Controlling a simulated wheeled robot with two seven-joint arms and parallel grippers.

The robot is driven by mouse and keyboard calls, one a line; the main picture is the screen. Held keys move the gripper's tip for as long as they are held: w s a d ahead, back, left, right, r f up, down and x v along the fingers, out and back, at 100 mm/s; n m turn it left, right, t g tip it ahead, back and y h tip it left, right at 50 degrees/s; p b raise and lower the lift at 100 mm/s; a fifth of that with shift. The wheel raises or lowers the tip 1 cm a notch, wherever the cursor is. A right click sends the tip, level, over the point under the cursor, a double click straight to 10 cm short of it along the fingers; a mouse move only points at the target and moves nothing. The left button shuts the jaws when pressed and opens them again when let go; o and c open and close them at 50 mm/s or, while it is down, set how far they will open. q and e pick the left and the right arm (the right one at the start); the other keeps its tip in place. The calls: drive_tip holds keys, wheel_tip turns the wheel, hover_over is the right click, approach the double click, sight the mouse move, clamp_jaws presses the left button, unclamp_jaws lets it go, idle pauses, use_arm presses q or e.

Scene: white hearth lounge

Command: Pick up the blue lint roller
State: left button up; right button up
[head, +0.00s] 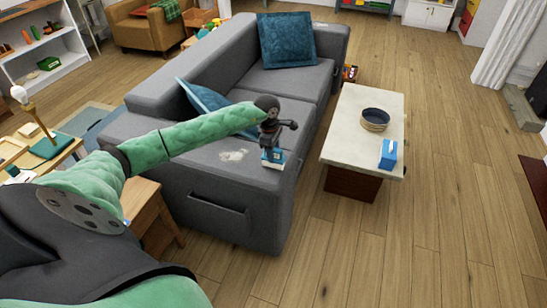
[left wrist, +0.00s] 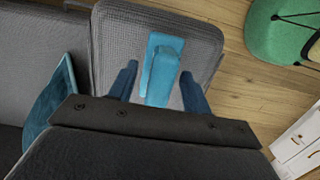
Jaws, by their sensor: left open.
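The blue lint roller (head: 272,163) is on the near arm of the grey sofa (head: 232,224), partly hidden under my left gripper (head: 271,146). In the left wrist view the lint roller (left wrist: 162,72) is light blue and lies between the two dark blue fingers of my left gripper (left wrist: 159,70). The fingers are apart, with a gap on each side of the roller. Its lower end is hidden behind the gripper's body. My right gripper is not in view.
A blue cushion (head: 207,98) lies on the sofa near the forearm, and another cushion (head: 287,40) is at the far end. Right of the sofa, a low table (head: 350,135) holds a dark bowl (head: 375,119) and a blue box (head: 388,154). The wooden floor (head: 440,220) on the right is clear.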

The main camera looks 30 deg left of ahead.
use_arm(q)
clamp_jaws()
drive_tip(key=shift+r, duration=0.1)
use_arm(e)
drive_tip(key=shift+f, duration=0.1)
